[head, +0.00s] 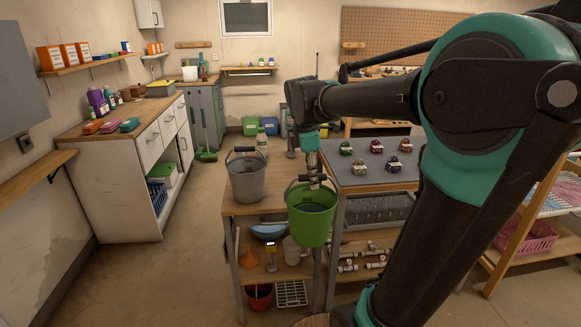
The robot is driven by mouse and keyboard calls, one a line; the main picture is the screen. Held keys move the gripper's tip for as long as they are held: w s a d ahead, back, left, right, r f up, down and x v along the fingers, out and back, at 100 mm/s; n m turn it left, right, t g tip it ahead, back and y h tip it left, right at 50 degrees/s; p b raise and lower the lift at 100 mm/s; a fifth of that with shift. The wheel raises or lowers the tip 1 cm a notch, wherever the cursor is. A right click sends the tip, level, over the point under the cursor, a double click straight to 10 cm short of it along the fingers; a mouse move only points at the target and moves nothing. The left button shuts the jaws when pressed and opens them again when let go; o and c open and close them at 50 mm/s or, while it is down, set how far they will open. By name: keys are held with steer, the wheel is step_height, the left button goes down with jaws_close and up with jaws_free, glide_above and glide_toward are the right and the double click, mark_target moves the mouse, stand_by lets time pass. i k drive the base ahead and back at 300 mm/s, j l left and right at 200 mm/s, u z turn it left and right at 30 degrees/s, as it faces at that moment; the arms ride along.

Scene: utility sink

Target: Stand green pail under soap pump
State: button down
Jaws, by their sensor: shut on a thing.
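The green pail (309,226) hangs upright from its handle below my gripper (312,180), which is shut on that handle. The pail is beside the right end of a small wooden table and in front of the grey-topped bench. Whether its bottom touches anything is hard to tell. The inside of the pail looks empty, though part of it is shaded. I cannot pick out a soap pump for certain.
A grey pail (247,178) stands on the small wooden table (270,205), left of the green pail. Several small coloured items sit on the grey bench (350,180) to the right. A white cabinet (135,180) lines the left wall. Open floor (165,265) lies between.

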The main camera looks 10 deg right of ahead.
mark_target(292, 172)
steer(key=i, duration=1.05)
